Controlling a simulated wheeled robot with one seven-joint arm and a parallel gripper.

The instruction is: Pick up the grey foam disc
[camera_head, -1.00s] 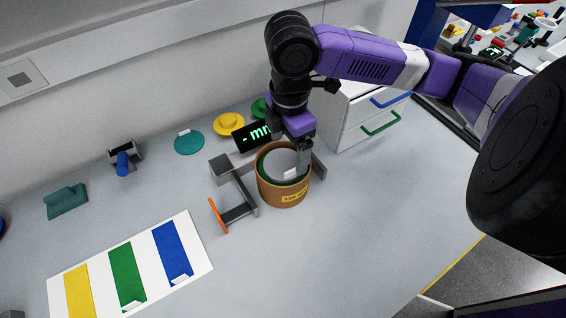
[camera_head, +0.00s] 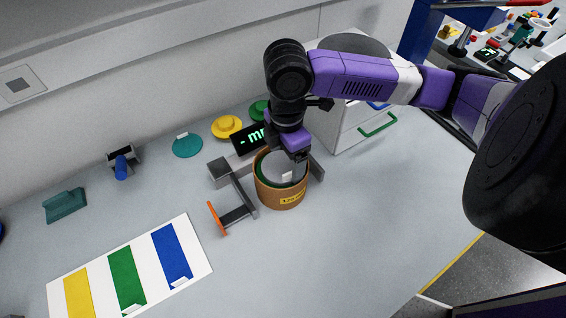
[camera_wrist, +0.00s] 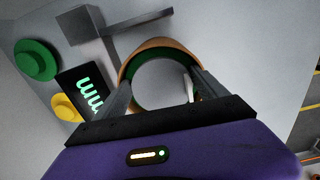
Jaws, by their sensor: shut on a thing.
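The grey foam disc (camera_head: 274,170) sits in the mouth of a round brown tub (camera_head: 281,199) with a yellow label and green inside. A small white tab (camera_head: 287,176) stands on the disc. My gripper (camera_head: 297,158) reaches down into the tub from above in the head view. In the wrist view the disc (camera_wrist: 163,87) lies between the two fingers of my gripper (camera_wrist: 163,93), with the tab (camera_wrist: 188,86) beside the right finger. The jaws are shut on the disc. The exact contact and the disc's underside are hidden.
A grey gauge with a lit display (camera_head: 251,139) and an orange-ended arm (camera_head: 217,218) stands close left of the tub. Yellow (camera_head: 227,127) and teal (camera_head: 187,145) discs lie behind. White drawers (camera_head: 352,128) stand behind right. The tabletop at front right is clear.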

